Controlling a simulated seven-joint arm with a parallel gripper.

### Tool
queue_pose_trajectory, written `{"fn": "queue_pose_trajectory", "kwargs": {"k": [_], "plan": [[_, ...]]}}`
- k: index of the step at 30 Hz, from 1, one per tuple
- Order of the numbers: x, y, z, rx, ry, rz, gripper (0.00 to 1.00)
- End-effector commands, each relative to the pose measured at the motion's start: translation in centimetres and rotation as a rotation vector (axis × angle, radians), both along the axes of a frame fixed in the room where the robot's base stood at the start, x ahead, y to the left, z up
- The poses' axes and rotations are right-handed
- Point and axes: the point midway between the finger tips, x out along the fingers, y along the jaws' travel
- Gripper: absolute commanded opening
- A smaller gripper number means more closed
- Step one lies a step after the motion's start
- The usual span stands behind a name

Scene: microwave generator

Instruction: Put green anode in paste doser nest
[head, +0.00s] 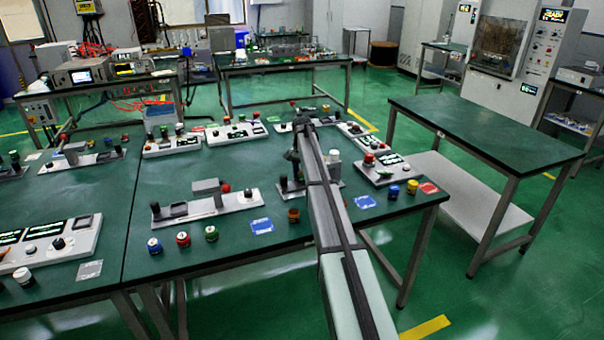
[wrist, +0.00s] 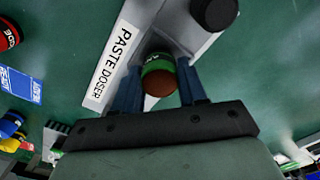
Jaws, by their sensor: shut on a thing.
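In the wrist view my gripper (wrist: 160,80) has its two blue fingers on either side of the green anode (wrist: 157,68), a small round piece with a green band and a brown end facing the camera. It is shut on it. The anode is at the grey body of the paste doser (wrist: 165,28), beside the white PASTE DOSER label (wrist: 110,58). I cannot tell whether it touches the nest or is seated in it; the nest is hidden behind the anode. In the head view my arm hides most of this spot.
A black knob (wrist: 213,12) stands close to the right of the anode. A red piece (wrist: 7,36) and a blue card (wrist: 20,85) lie left. In the head view, blue (head: 392,192) and yellow (head: 412,188) pieces stand right of my arm. The table on the right (head: 480,125) is bare.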

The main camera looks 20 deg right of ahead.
Motion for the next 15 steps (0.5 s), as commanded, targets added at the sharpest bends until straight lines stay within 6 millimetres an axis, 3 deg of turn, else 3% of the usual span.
{"fn": "queue_pose_trajectory", "kwargs": {"k": [15], "plan": [[0.01, 0.0, -0.59, 0.0, 0.0, 0.0, 0.02]]}}
